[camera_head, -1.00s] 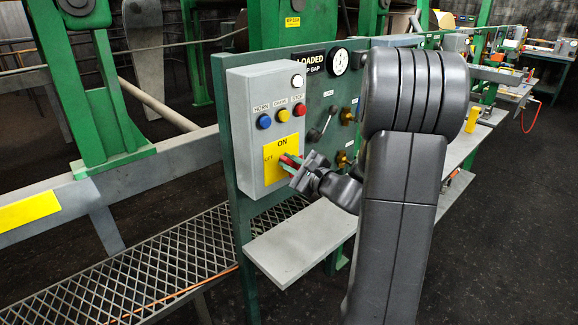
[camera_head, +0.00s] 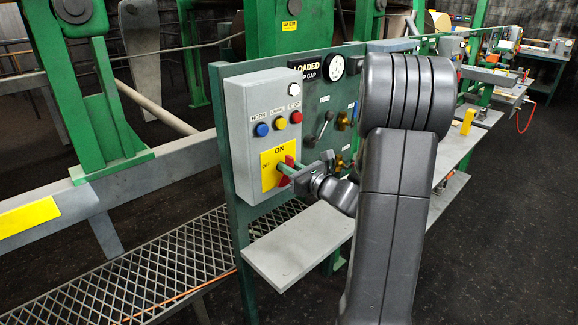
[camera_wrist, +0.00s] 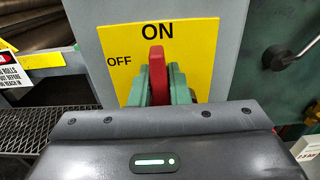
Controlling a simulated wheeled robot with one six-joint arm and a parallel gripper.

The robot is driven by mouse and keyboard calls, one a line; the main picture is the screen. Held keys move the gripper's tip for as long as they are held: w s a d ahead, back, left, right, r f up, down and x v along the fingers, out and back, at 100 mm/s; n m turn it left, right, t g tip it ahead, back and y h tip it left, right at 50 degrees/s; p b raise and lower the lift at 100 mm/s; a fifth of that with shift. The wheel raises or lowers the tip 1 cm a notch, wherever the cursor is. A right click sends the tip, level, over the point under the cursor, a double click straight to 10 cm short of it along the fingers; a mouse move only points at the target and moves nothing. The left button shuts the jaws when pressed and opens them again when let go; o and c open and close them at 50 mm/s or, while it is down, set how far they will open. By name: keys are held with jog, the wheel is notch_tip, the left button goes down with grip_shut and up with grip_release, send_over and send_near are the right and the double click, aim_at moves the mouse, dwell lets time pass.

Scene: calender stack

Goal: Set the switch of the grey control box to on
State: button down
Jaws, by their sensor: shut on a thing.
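The grey control box (camera_head: 238,115) is on the front of a green panel. Its yellow plate (camera_head: 268,180) is marked ON at the top and OFF at the left. The red switch handle (camera_head: 289,160) stands out from this plate. In the wrist view the red handle (camera_wrist: 157,70) points up, towards the ON mark. My gripper (camera_head: 287,171) is level with the plate, its green fingers shut on the handle. In the wrist view one finger lies on each side of it. The lower part of the handle is hidden behind my gripper.
Blue, yellow and red buttons (camera_head: 279,123) sit above the plate, with a white one (camera_head: 293,88) higher up. A grey shelf (camera_head: 295,245) juts out below my gripper. A black-knobbed lever (camera_head: 327,117) is on the panel to the right.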

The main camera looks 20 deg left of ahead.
jog(key=shift+f, duration=0.1)
dwell(0.4)
jog(key=c, duration=1.4)
grip_release()
jog(key=shift+d, duration=0.1)
jog(key=b+v, duration=0.2)
jog(key=v, duration=1.1)
jog(key=shift+s+d, duration=0.2)
jog(key=shift+d, duration=0.1)
jog(key=shift+a, duration=0.15)
